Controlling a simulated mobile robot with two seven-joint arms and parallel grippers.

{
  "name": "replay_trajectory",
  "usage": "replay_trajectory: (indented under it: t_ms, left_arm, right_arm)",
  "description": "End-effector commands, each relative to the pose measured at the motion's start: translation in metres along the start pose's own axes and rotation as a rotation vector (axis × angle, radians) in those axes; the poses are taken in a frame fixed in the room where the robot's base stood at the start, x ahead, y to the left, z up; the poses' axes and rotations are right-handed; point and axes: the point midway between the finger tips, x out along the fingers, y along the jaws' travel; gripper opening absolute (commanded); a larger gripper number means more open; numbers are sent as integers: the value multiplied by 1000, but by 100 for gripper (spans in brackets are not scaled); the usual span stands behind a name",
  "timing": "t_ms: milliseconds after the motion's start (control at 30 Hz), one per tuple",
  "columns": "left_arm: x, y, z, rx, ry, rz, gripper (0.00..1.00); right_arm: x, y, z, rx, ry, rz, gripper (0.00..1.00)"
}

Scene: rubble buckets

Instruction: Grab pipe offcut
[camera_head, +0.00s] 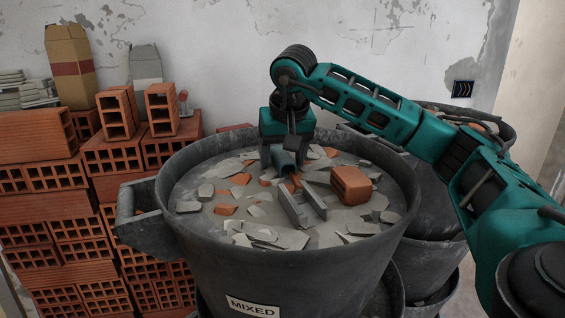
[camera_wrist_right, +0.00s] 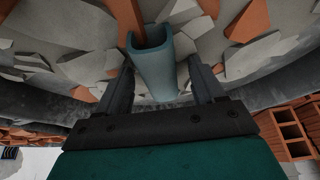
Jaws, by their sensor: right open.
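The pipe offcut (camera_head: 284,162) is a short blue-grey tube lying on the rubble inside the large grey bucket (camera_head: 290,272). My right gripper (camera_head: 284,154) is over it, pointing down, with its fingers apart. In the right wrist view the pipe offcut (camera_wrist_right: 157,68) lies between the two dark fingers of the right gripper (camera_wrist_right: 160,82), with its hollow end beyond them. Gaps show on both sides of the pipe, so it is not gripped. The gripper's body hides the pipe's far part in the head view. My left gripper is out of view.
Two grey upright plates (camera_head: 290,209) stand just in front of the pipe. An orange brick piece (camera_head: 351,185) lies right of it, among grey and orange shards. Hollow brick stacks (camera_head: 45,180) stand left of the bucket. More dark buckets (camera_head: 432,255) stand at right.

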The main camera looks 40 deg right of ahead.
Motion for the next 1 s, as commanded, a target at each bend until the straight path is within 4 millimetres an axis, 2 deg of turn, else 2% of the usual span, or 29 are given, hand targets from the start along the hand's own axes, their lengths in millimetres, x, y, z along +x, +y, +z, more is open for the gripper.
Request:
replay_trajectory:
  t_ms: [467,1000]
  left_arm:
    - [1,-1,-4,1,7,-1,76]
    - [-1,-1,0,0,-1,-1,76]
  right_arm:
    - [2,0,1,1,-1,0,68]
    - [2,0,1,0,-1,0,17]
